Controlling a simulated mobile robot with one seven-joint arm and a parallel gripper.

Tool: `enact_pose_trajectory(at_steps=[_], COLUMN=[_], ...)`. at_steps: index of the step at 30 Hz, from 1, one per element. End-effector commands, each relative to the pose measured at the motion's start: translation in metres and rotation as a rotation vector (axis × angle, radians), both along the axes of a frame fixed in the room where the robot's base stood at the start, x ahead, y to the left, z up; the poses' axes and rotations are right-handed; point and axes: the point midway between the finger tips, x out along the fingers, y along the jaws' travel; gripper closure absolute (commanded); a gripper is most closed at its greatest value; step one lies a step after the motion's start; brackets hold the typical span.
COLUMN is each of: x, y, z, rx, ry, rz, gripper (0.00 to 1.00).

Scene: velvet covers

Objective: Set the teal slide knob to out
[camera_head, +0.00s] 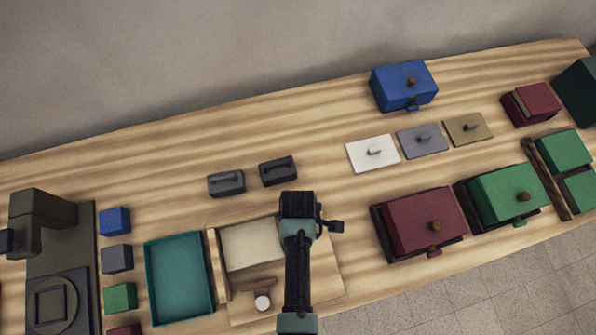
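I cannot pick out a teal slide knob; part of the table behind my arm is hidden. The clearly teal thing is an open shallow tray (151,290) at the lower left of centre. Right of it, a pale wooden board (330,277) bears a cream panel (252,244), a small brown piece (258,285) and a white round knob (263,303). My gripper (299,204) is over the board's upper part, right of the cream panel. Its fingers do not show clearly, so I cannot tell whether it is open or holds anything.
Two dark handled blocks (227,184) lie behind the board. Small coloured cubes (117,258) line the tray's left. Knobbed maroon (418,220), green (506,193) and blue (404,83) boxes stand right, near three flat knobbed plates (372,154). The table's back left is clear.

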Motion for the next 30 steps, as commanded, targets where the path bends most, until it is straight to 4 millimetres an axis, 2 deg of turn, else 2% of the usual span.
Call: enact_pose_trajectory(at_steps=[8,11,18,21,30], x=[0.0004,0.0004,0.0004,0.0003,0.0003], y=[0.0000,0.0001,0.0000,0.0000,0.0000], z=[-0.0013,-0.0012,-0.0010,-0.0010,-0.0010], rx=[0.000,0.000,0.000,0.000,0.000], ry=[-0.001,-0.001,-0.001,-0.001,0.000], rz=[0.000,0.000,0.000,0.000,0.000], gripper=[0.28,0.43,0.86,1.00,1.00])
